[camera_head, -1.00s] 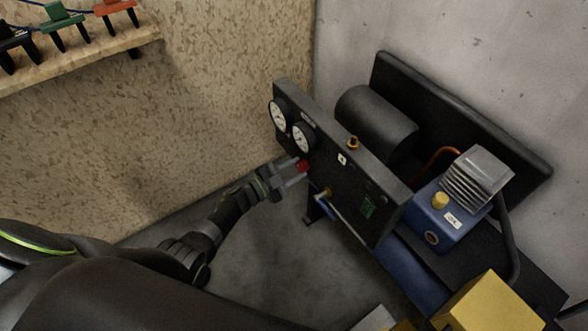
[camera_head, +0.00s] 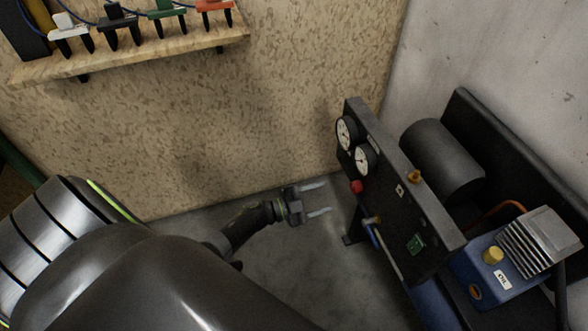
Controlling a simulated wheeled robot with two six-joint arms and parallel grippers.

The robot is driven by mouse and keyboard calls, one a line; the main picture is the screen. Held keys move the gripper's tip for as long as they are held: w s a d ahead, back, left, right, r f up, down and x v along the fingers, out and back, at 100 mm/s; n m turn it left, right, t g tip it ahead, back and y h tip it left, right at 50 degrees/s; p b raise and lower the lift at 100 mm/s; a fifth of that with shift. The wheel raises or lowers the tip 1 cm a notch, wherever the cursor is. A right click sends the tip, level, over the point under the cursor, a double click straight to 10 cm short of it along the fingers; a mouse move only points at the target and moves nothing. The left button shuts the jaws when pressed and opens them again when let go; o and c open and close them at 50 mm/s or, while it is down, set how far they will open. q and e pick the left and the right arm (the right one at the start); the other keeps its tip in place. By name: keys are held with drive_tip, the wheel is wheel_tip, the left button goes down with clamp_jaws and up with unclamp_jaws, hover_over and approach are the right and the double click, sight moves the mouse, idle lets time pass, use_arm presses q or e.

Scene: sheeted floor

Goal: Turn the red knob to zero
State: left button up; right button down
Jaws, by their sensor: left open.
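The red knob (camera_head: 357,187) sits on the front face of the dark compressor panel (camera_head: 405,205), below two round white gauges (camera_head: 346,133). My left gripper (camera_head: 320,198) is to the left of the knob, with its two fingers apart and pointing right toward the panel. It is empty, and a gap shows between its fingertips and the knob. The knob's markings are too small to read. My right gripper is not in view.
A wooden shelf (camera_head: 130,58) with several coloured clamps is on the chipboard wall at upper left. The blue compressor (camera_head: 490,270) with a black tank (camera_head: 442,160) stands behind the panel. Grey floor (camera_head: 290,265) is open.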

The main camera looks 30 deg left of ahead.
use_arm(q)
drive_tip(key=v, duration=0.8)
drive_tip(key=shift+s+a, duration=0.1)
drive_tip(key=shift+s, duration=0.05)
drive_tip(key=s+a+f+n+g+y+p, duration=0.1)
drive_tip(key=s+a+f+n+g+y, duration=0.15)
drive_tip(key=s+f+n+y, duration=0.55)
drive_tip(key=s+a+f+n+g+y+p, duration=0.1)
drive_tip(key=s+a+f+n+y, duration=0.4)
drive_tip(key=f, duration=0.6)
drive_tip(key=s+d+f+n+g, duration=0.1)
drive_tip(key=s+f+g, duration=0.2)
drive_tip(key=s, duration=0.5)
drive_tip(key=s+d+f+n+g+p, duration=0.1)
drive_tip(key=s+d+f+g, duration=0.1)
drive_tip(key=s, duration=0.6)
drive_tip(key=s+d+f+g+h, duration=0.1)
drive_tip(key=s+f+g, duration=0.3)
drive_tip(key=s, duration=0.5)
drive_tip(key=shift+d+n, duration=0.4)
drive_tip(key=shift+d, duration=0.3)
drive_tip(key=shift+g, duration=0.25)
